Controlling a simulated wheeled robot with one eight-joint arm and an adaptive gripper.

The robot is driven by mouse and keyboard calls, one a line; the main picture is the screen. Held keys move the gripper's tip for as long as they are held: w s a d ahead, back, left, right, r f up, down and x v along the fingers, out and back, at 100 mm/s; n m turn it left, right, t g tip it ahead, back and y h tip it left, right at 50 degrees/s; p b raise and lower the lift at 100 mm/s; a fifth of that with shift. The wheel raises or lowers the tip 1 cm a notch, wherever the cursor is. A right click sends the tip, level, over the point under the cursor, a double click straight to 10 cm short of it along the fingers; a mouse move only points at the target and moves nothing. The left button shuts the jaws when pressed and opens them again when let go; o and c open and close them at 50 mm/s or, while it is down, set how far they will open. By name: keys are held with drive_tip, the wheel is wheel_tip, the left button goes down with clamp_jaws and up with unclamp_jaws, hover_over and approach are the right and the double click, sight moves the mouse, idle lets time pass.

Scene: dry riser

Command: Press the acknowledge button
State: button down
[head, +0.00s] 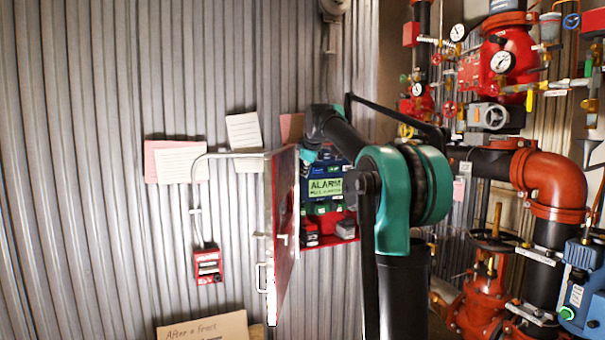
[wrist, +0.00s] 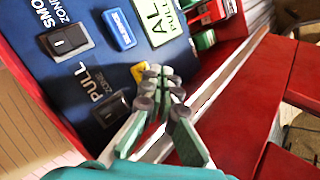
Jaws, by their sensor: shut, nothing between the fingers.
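The blue alarm panel (head: 316,168) sits inside an open red cabinet, with a lit green ALARM display (head: 325,189). In the wrist view the panel (wrist: 85,18) appears tilted. It shows a blue button (wrist: 119,29) that seems to read SILENCE beside the display (wrist: 163,20). A yellow button (wrist: 139,71) is partly covered by my fingertips; its label is not readable, and I cannot tell whether it is the acknowledge button. My gripper (wrist: 164,82) is shut and empty, its tips over or close to the yellow button. Contact cannot be told. In the head view my arm hides part of the panel.
Black switches marked SMOKE ZONE (wrist: 68,41) and PULL ZONE (wrist: 111,109) are near the fingers. The open cabinet door (head: 284,230) stands left of my arm. A red pull station (head: 208,265) is on the corrugated wall. Red pipes and valves (head: 555,185) crowd the right.

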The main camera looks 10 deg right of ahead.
drive_tip(key=shift+s, duration=0.35)
drive_tip(key=s, duration=0.2)
drive_tip(key=s+d, duration=0.1)
drive_tip(key=s, duration=0.1)
drive_tip(key=shift+s+d, duration=0.2)
drive_tip(key=shift+s, duration=0.2)
drive_tip(key=shift+f, duration=0.15)
idle(0.5)
drive_tip(key=s+d+f+m+g, duration=0.1)
drive_tip(key=s+f+m, duration=0.3)
drive_tip(key=s+f, duration=0.7)
drive_tip(key=s+f+m+g, duration=0.25)
drive_tip(key=s+f, duration=0.45)
drive_tip(key=f, duration=0.8)
drive_tip(key=s+d+f+m+g, duration=0.1)
drive_tip(key=s+f+m, duration=0.5)
drive_tip(key=s+f, duration=1.4)
drive_tip(key=s, duration=0.4)
drive_tip(key=shift+s+f, duration=0.15)
drive_tip(key=shift+s, duration=0.05)
